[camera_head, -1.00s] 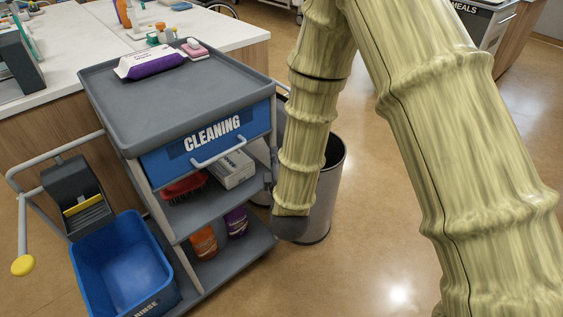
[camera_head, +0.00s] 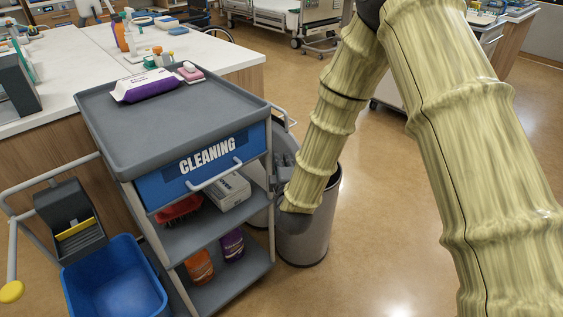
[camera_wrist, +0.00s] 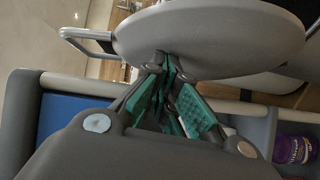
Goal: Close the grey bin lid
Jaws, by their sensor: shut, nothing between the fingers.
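The grey bin (camera_head: 308,240) stands on the floor just right of the cleaning cart, partly hidden by my arm. In the wrist view the lid (camera_wrist: 215,38) is a broad rounded grey disc across the top. My gripper (camera_wrist: 167,62), with green pads, is shut and empty, its tips at the lid's lower edge; I cannot tell whether they touch. In the head view my gripper (camera_head: 279,168) is small, between the cart and the bin's opening.
The cleaning cart (camera_head: 140,145) carries a purple-white wipes pack (camera_head: 150,88) and a pink sponge (camera_head: 190,72). A blue bucket (camera_head: 115,280) stands at its left. A white-topped counter (camera_head: 220,50) is behind. The floor (camera_head: 390,220) right of the bin is clear.

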